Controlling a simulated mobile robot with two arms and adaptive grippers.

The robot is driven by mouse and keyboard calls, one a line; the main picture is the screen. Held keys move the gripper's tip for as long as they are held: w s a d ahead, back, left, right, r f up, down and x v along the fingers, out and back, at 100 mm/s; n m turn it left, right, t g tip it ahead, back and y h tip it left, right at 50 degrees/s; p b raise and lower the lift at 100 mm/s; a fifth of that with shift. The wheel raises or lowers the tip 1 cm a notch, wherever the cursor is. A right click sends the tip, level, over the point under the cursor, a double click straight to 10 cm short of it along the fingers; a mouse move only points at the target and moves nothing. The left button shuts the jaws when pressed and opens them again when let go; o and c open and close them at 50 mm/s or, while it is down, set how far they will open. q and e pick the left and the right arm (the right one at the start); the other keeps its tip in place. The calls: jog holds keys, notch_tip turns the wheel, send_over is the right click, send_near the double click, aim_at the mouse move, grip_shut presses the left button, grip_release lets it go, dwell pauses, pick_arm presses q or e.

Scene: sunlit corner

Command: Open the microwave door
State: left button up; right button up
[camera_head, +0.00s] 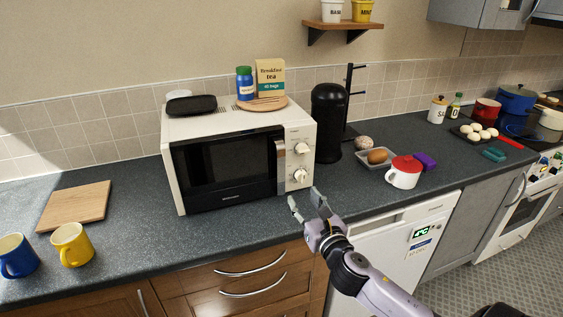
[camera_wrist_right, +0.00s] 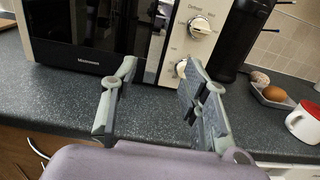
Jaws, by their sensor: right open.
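The white microwave (camera_head: 240,118) stands on the dark counter with its black glass door (camera_head: 222,165) shut. Its silver vertical handle (camera_head: 281,166) is at the door's right edge, beside the dial panel (camera_head: 300,157). My right gripper (camera_head: 304,196) is open and empty, in front of and below the handle, apart from it. In the right wrist view the two fingers (camera_wrist_right: 160,80) are spread, with the lower door and handle (camera_wrist_right: 154,58) beyond them and a dial (camera_wrist_right: 200,27) above right. My left gripper is not in view.
A cutting board (camera_head: 75,206), a blue mug (camera_head: 17,256) and a yellow mug (camera_head: 72,244) are on the counter at left. Counter in front of the microwave is clear.

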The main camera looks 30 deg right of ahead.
jog(key=p, duration=0.1)
send_near(281, 166)
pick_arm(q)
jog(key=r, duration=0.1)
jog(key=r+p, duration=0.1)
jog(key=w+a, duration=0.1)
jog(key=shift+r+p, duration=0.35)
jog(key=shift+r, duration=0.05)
pick_arm(e)
jog(key=x, duration=1)
jog(key=shift+w+d, duration=0.1)
jog(key=shift+w, duration=0.15)
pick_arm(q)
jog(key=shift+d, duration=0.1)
pick_arm(e)
jog(key=shift+c, duration=0.2)
grip_shut()
